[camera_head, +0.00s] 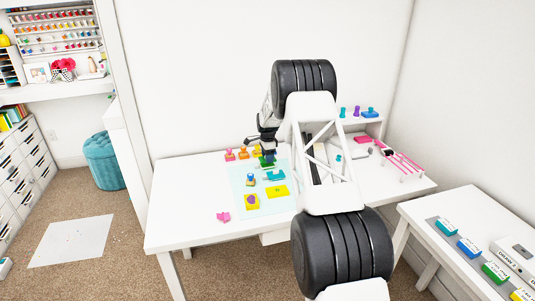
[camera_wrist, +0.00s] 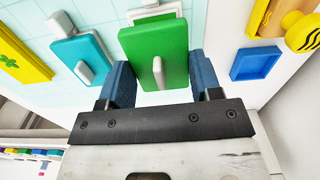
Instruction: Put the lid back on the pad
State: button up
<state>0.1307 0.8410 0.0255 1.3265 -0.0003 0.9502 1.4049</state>
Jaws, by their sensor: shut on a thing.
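In the wrist view, my gripper (camera_wrist: 158,74) has its two blue fingers on either side of a green lid (camera_wrist: 150,48) with a pale grey handle (camera_wrist: 158,73). It is shut on this lid. In the head view, my gripper (camera_head: 266,149) is over the back of the pale mat (camera_head: 241,201), and the green lid (camera_head: 268,160) shows small and partly hidden.
A teal piece with a pale handle (camera_wrist: 82,58) lies left of the lid, with a yellow piece (camera_wrist: 18,60) beyond. A blue tray (camera_wrist: 262,63) and a yellow stamp (camera_wrist: 298,34) are at right. The desk's left part (camera_head: 185,205) is clear.

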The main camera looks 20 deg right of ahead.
jog(key=shift+f, duration=0.95)
jog(key=shift+f, duration=0.45)
dwell(2.3)
dwell(0.3)
jog(key=o, duration=1.2)
jog(key=shift+r, duration=0.2)
jog(key=shift+r, duration=2.8)
